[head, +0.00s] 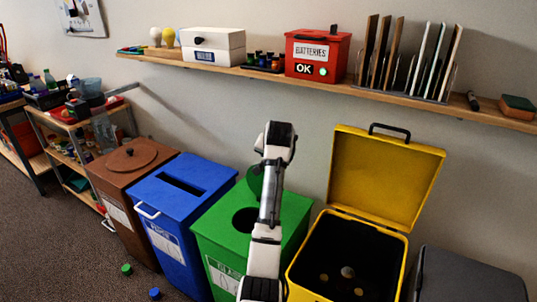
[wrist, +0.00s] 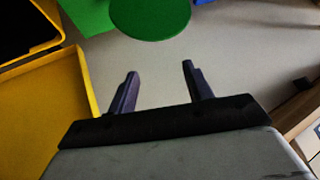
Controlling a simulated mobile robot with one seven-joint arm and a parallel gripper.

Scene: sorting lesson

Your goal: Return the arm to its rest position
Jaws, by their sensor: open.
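My arm (head: 268,215) rises from the bottom centre of the head view, in front of the green bin. Its bent upper end stands against the wall, below the shelf. My gripper's fingers cannot be made out in the head view. In the wrist view my gripper (wrist: 160,68) has its two dark fingers spread apart. Nothing is between them, only pale wall behind. A round green lid (wrist: 150,16) shows beyond the fingertips, and the yellow bin's open lid (wrist: 50,105) is at the left.
The green bin (head: 215,232) and the open yellow bin (head: 388,180) flank my arm. A blue bin (head: 170,205), brown bin (head: 125,190) and grey bin (head: 465,275) stand in the row. A wall shelf (head: 265,72) holds boxes and racks. Small green (head: 127,269) and blue (head: 155,293) items lie on the floor.

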